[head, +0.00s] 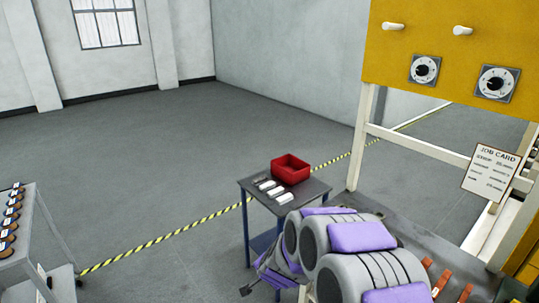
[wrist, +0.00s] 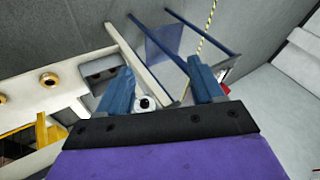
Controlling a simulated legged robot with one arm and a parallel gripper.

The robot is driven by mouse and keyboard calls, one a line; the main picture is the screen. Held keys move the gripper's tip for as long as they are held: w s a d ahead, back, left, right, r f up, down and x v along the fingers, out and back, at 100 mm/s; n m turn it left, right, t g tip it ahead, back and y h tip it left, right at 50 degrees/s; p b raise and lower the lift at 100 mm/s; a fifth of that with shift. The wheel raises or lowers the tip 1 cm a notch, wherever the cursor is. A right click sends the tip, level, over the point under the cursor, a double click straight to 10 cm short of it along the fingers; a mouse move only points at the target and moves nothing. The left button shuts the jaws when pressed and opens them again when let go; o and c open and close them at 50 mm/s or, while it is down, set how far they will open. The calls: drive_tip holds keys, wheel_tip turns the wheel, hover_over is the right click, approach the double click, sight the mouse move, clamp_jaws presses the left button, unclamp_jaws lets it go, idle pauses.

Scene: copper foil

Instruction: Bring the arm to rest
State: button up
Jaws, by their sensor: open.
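My gripper (wrist: 162,86) shows in the wrist view with its two blue fingers spread apart. Nothing is held between them; a small white and dark round thing shows beside the left finger, and I cannot tell what it is. In the head view my arm, grey with purple pads, is bent at the lower middle, in front of the small side table. The gripper end is partly hidden there by the arm's own links.
A small side table (head: 251,188) holds a red bin (head: 291,168) and several pale items. A yellow panel (head: 440,50) with dials and a job card (head: 490,172) stand at right. A grey cart (head: 40,215) is at left. Open floor (head: 170,160) lies between.

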drive_tip(key=s+d+r+n+g+y, duration=0.1)
drive_tip(key=s+d+r+n+g, duration=0.15)
drive_tip(key=s+r, duration=0.45)
drive_tip(key=s+d+r+n+g, duration=0.1)
drive_tip(key=s+r+n, duration=0.25)
drive_tip(key=s, duration=0.55)
drive_tip(key=s+d+r+g+h, duration=0.1)
drive_tip(key=s+d, duration=0.3)
drive_tip(key=s, duration=0.4)
drive_tip(key=s+d+r+n+g+h, duration=0.1)
drive_tip(key=s+d+r+g, duration=0.1)
drive_tip(key=s, duration=0.6)
drive_tip(key=s+d+r+n+g, duration=0.1)
drive_tip(key=s+d+r+g, duration=0.1)
drive_tip(key=s+d, duration=0.3)
drive_tip(key=s+r, duration=0.1)
drive_tip(key=s, duration=0.3)
drive_tip(key=shift+d+r+h, duration=0.3)
drive_tip(key=shift+d+h, duration=0.05)
drive_tip(key=shift+h, duration=0.05)
